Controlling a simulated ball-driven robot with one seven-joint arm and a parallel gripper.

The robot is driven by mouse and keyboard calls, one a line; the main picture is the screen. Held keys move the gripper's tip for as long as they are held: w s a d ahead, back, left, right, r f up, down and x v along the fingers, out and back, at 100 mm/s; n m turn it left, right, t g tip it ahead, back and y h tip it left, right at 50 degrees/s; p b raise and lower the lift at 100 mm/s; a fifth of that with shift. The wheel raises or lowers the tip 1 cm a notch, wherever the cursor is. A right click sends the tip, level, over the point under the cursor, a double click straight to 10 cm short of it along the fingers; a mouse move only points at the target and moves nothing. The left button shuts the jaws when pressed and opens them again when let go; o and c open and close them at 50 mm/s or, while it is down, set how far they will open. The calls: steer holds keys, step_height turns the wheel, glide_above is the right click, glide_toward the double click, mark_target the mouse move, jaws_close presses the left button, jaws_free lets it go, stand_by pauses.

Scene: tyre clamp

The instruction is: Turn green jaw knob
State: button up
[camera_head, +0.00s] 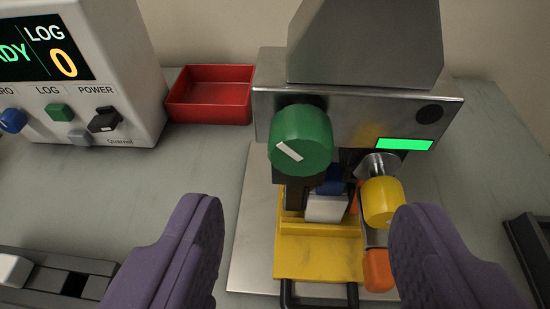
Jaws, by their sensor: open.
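The green jaw knob (301,139) is a round green cylinder with a white mark. It sits on the front of a grey metal clamp machine (350,103), upper middle of the view. The white mark slants down to the right. My gripper (305,235) has two purple fingers spread wide at the lower left and lower right. It is open and empty. The knob lies beyond the fingertips and above them in the picture, apart from both. A yellow knob (383,201) sits lower right on the machine, close to the right finger in the picture.
A yellow block (318,252) and an orange part (378,270) are below the green knob. A red tray (211,95) stands behind left. A white console (85,65) with LOG display is at left. Dark trays lie at lower left (60,275) and right edge (530,245).

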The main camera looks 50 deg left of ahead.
mark_target(302, 156)
steer(key=x, duration=0.2)
steer(key=b+x, duration=0.1)
steer(key=x, duration=0.1)
steer(key=b+x, duration=0.1)
steer(key=x, duration=0.1)
steer(key=shift+a+f, duration=0.1)
steer(key=shift+f, duration=0.25)
steer(key=shift+w+a+f, duration=0.1)
steer(key=shift+w+a, duration=0.2)
steer(key=shift+a, duration=0.1)
steer(key=shift+c, duration=0.3)
steer(key=c, duration=0.9)
steer(key=shift+m, duration=0.3)
steer(key=shift+c, duration=0.2)
steer(key=o, duration=1)
